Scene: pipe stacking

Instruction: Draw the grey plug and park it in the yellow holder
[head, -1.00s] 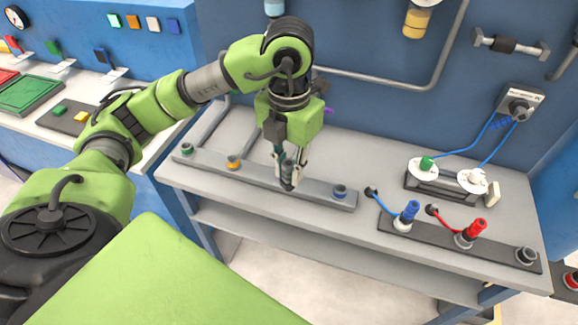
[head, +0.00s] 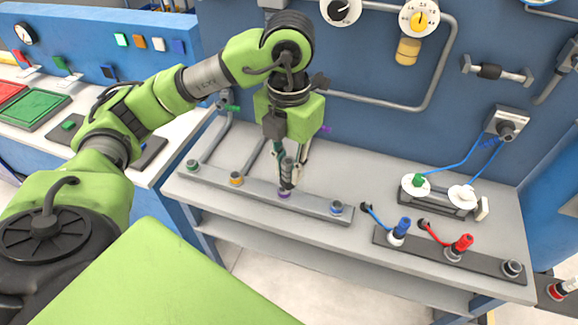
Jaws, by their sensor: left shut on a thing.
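My left gripper (head: 289,163) is shut on the grey plug (head: 287,178), which hangs upright, partly hidden between the fingers. The plug's lower end is just over the purple-ringed holder (head: 284,195); whether it is fully clear of that holder I cannot tell. The yellow holder (head: 236,178) is left of it on the same grey rail, and nothing stands in it. My right gripper is not in view.
The rail (head: 317,209) also bears a green holder (head: 192,165) and a blue holder (head: 337,208). At the right, a dark strip carries a blue plug (head: 401,229) and a red plug (head: 461,244) with cables. Pipes run along the back wall.

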